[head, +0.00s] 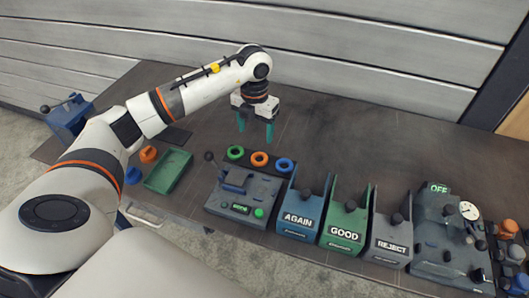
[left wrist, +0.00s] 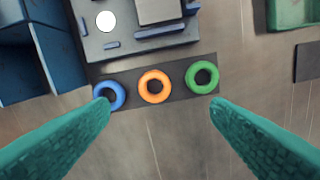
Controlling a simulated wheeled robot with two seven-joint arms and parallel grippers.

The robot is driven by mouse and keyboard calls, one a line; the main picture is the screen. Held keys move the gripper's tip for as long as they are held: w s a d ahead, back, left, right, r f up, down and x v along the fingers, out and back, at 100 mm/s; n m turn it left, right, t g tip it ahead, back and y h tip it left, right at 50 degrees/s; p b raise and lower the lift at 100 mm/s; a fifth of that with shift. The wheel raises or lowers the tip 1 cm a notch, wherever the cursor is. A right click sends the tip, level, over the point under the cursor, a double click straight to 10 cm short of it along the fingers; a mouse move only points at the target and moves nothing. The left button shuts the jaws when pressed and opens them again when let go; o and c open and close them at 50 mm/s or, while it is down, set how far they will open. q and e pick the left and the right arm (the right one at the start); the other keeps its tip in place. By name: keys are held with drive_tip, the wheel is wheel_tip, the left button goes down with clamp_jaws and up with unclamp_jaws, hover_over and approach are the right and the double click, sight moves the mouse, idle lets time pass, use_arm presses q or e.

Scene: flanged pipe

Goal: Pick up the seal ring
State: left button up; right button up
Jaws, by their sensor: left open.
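Three seal rings lie in a row on a dark strip (left wrist: 130,90). In the head view they are green (head: 235,153), orange (head: 260,159) and blue (head: 284,165) from left to right. In the left wrist view the order is blue (left wrist: 109,95), orange (left wrist: 155,86) and green (left wrist: 202,77). My left gripper (head: 255,130) is open and empty, pointing down above the table just behind the rings. In the left wrist view its teal fingers (left wrist: 162,107) are spread wide, with the orange ring between and beyond their tips. My right gripper is not in view.
A grey fixture (head: 232,207) stands in front of the rings. Blue AGAIN (head: 298,221), green GOOD (head: 343,235) and grey REJECT (head: 391,249) bins stand right of it. A green tray (head: 168,171) lies left. The table behind the rings is clear.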

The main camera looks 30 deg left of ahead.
use_arm(q)
drive_tip(key=p, duration=0.1)
hover_over(259, 157)
drive_tip(key=s, duration=0.1)
drive_tip(key=f, duration=0.4)
drive_tip(key=shift+a, duration=0.25)
drive_tip(key=shift+f, duration=0.4)
drive_tip(key=shift+w+f, duration=0.15)
drive_tip(key=shift+f, duration=0.1)
drive_tip(key=f, duration=0.1)
drive_tip(key=f+p, duration=0.1)
drive_tip(key=f, duration=0.1)
drive_tip(key=f+p, duration=0.1)
drive_tip(key=shift+w+d+f, duration=0.2)
drive_tip(key=shift+w+d, duration=0.1)
drive_tip(key=shift+d, duration=0.1)
drive_tip(key=shift+f, duration=0.25)
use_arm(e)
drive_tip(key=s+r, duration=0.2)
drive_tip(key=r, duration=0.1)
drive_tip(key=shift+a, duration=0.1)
use_arm(q)
drive_tip(key=shift+c, duration=0.5)
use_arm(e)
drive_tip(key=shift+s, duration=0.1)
use_arm(q)
drive_tip(key=c, duration=1)
drive_tip(key=shift+o, duration=0.2)
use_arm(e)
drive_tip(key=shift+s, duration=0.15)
